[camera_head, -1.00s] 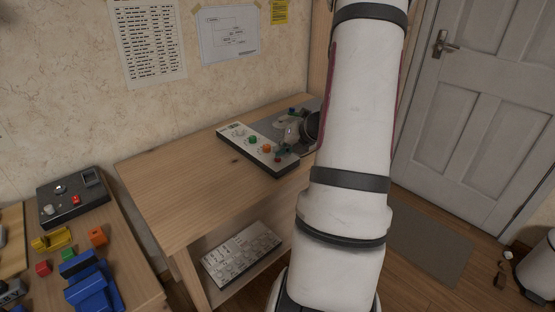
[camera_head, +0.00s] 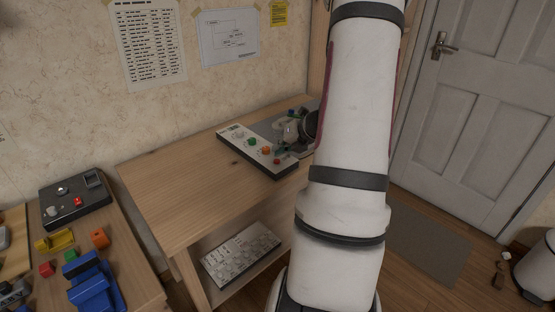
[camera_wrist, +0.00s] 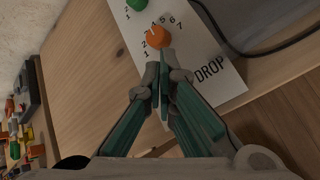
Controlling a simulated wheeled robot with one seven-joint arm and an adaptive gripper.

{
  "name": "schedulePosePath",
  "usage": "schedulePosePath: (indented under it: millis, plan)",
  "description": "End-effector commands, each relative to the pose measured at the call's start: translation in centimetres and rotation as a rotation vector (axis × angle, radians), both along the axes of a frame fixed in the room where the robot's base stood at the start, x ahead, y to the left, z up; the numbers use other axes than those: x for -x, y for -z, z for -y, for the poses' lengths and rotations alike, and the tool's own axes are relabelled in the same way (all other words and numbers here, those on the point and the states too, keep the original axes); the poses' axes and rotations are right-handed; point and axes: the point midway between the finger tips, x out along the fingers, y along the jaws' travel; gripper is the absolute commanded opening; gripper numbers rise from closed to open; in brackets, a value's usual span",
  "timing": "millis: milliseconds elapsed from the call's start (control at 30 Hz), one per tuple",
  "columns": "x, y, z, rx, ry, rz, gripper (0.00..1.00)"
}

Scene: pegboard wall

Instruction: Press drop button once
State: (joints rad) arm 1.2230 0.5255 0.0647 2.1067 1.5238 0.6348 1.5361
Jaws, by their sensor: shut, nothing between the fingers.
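The white-topped control panel (camera_head: 230,135) lies on the wooden table and carries a green knob (camera_head: 252,142), an orange knob (camera_head: 266,150) and a red button (camera_head: 277,161) near its front end. In the wrist view the panel (camera_wrist: 203,45) shows the word DROP (camera_wrist: 209,70) beside the orange knob (camera_wrist: 158,37). My gripper (camera_wrist: 160,68) is shut and empty, its fingertips over the panel between the orange knob and the DROP label. The fingers hide the red button there; I cannot tell whether they touch it.
A black box with a red button (camera_head: 78,201) and coloured blocks (camera_head: 99,238) stand on a lower table at left. A keyboard-like white board (camera_head: 240,256) lies on the shelf below. A dark cable (camera_wrist: 255,50) runs beside the panel. The tabletop left of the panel is clear.

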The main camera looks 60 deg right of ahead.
Motion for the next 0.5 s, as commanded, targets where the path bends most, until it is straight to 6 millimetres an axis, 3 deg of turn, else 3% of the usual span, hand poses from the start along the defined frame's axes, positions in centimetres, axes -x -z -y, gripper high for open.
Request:
schedulePosePath:
  millis: [267, 500]
  plan:
    - [0.0, -0.2, 0.0, 0.0, 0.0, 0.0, 0.0]
    - [0.1, -2.2, 0.0, 0.001, -0.001, 0.0, 0.0]
